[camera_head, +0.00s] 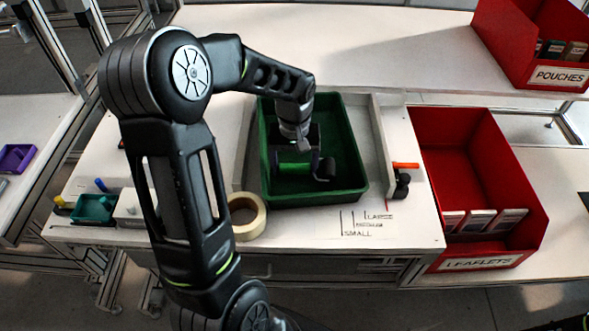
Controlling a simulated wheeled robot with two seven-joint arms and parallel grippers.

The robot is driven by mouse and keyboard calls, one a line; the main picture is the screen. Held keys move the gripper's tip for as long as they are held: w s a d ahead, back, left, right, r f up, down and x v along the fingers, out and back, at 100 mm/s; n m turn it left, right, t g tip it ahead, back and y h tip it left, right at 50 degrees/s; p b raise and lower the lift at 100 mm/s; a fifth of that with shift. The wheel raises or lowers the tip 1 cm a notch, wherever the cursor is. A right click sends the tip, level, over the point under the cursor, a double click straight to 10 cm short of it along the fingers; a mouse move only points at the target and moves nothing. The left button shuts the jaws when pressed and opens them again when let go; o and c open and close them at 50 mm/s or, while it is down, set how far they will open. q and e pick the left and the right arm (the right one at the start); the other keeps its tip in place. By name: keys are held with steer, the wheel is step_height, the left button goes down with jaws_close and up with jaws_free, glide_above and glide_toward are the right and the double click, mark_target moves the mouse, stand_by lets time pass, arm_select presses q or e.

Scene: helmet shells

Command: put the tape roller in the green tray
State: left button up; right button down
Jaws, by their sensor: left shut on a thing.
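The green tray (353,184) lies on the white bench in the middle of the view. My left gripper (296,160) reaches down into the tray from above. It is shut on the tape roller (293,170), which shows a green bar with dark end parts, one a dark wheel at its right. The roller is inside the tray's walls, low over the floor; I cannot tell whether it touches the floor. The gripper and wrist hide part of it. My right gripper is not in view.
A beige tape roll (250,226) lies at the tray's near left corner. A red LEAFLETS bin (465,170) stands to the right, a red POUCHES bin (510,60) at the back right. Small teal (92,207) and white (129,210) boxes are left. A red-handled tool (404,165) lies right of the tray.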

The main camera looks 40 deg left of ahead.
mark_target(294, 166)
arm_select(q)
steer(key=shift+f, duration=1.05)
steer(key=shift+f, duration=0.15)
steer(key=o, duration=1.2)
step_height(294, 166, up, 12)
steer(key=shift+r, duration=0.2)
